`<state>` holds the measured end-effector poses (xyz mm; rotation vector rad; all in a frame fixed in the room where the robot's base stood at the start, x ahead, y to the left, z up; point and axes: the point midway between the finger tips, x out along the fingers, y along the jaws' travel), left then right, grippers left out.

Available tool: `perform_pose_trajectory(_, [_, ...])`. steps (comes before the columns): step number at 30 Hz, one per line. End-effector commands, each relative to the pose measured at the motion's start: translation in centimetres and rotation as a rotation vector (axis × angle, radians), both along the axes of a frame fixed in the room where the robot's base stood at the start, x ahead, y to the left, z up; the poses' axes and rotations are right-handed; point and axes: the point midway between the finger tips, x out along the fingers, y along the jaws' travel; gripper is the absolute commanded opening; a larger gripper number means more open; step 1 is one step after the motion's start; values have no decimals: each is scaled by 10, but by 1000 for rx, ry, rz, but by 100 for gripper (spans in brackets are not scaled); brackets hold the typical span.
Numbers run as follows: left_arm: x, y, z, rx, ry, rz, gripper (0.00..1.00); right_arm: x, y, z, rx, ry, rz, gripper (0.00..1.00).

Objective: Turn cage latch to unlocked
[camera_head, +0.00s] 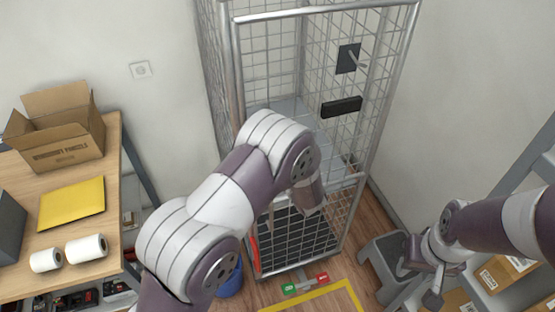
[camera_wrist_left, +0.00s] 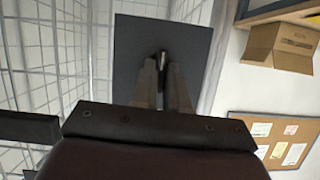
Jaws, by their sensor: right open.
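The cage latch is a dark square plate (camera_head: 348,58) with a small metal handle (camera_head: 357,61), on the mesh of the roll cage (camera_head: 372,125). In the left wrist view the plate (camera_wrist_left: 195,45) is straight ahead, with the handle (camera_wrist_left: 161,60) in line with the gap between the fingertips. My left gripper (camera_wrist_left: 164,65) looks open, its fingers a little apart; I cannot tell whether they touch the handle. In the head view my left arm's forearm and wrist largely hide that gripper. My right gripper (camera_head: 432,292) is open and empty, low at the right, well away from the latch.
A black bar (camera_head: 341,107) is on the cage mesh below the plate. A table (camera_head: 122,165) at left holds an open carton (camera_head: 62,140), a yellow envelope (camera_head: 72,203) and white rolls (camera_head: 86,249). A grey step stool (camera_head: 385,250) stands right of the cage.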

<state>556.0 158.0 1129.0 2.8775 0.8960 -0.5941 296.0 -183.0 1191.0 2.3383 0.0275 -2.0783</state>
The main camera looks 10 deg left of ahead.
Motion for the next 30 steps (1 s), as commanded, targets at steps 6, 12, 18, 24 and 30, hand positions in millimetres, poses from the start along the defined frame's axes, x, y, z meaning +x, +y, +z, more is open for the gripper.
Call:
perform_pose_trajectory(6, [0,0,1,-1,-2,0,37,0,0,0,0,0,0,43])
perform_pose_trajectory(12, [-3,-3,2,-2,-2,-1,37,0,0,-2,0,0,0,43])
perform_pose_trajectory(18, [-36,-28,15,-2,-3,-6,37,0,0,-19,0,0,0,43])
perform_pose_trajectory(24, [-75,-55,37,-3,-4,-4,37,0,0,-30,0,0,0,43])
perform_pose_trajectory(30, [-95,-67,48,-1,-3,-2,37,0,0,-33,0,0,0,43])
